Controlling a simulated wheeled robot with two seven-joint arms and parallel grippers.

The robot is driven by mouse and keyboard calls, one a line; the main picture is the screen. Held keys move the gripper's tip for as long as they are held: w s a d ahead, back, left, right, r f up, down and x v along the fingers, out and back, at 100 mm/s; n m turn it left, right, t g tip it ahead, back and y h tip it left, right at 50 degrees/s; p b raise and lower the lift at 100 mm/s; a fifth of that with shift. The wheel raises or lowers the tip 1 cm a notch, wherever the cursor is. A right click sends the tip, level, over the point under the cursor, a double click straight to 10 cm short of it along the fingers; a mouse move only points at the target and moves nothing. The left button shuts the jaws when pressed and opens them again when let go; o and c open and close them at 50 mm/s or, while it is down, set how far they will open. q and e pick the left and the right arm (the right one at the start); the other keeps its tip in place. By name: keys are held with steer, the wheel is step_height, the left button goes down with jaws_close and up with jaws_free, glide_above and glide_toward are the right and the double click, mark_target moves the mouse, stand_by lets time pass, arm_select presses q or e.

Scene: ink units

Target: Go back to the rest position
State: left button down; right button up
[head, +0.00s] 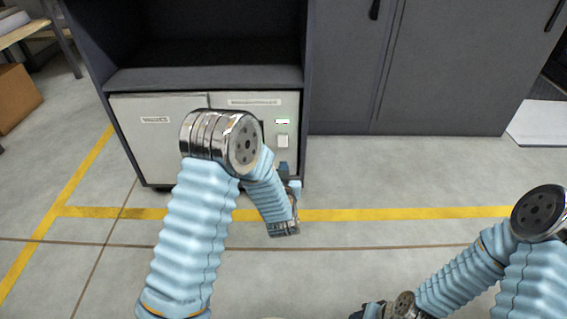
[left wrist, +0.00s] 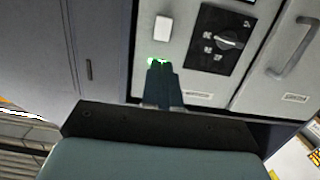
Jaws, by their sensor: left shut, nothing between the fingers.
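My left arm reaches up from the bottom in the head view and bends down in front of a white ink unit (head: 160,135) set in a dark cabinet. The left gripper (head: 283,168) is near the unit's lower right front. In the left wrist view, the left gripper (left wrist: 161,66) is shut and empty, its tips overlapping a green light (left wrist: 157,61) on the panel; contact cannot be told. My right gripper (head: 368,312) is low at the bottom edge of the head view, partly cut off, and its fingers are unclear.
The panel has a white button (left wrist: 149,28) and a black dial plate (left wrist: 220,40); a grey handle (left wrist: 295,46) is beside them. A closed grey cabinet (head: 450,70) stands right. A cardboard box (head: 15,97) is at far left. The floor (head: 330,275) with yellow lines is clear.

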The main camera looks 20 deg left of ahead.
stand_by(0.5)
arm_select(q)
steer(key=s+d+f+m+g+h, duration=0.1)
steer(key=s+d+f+g+h, duration=0.3)
steer(key=s+f, duration=0.6)
steer(key=s+f+g+h, duration=0.3)
steer(key=s+f+g, duration=0.4)
steer(key=s+f, duration=0.25)
steer(key=s+d+g+h+p, duration=0.2)
steer(key=s+g+p, duration=0.15)
steer(key=s, duration=0.75)
step_height(320, 180, up, 12)
steer(key=p, duration=1)
steer(key=shift+d+r+g+p, duration=0.15)
steer(key=shift+d+g+p, duration=0.2)
steer(key=shift+p, duration=0.05)
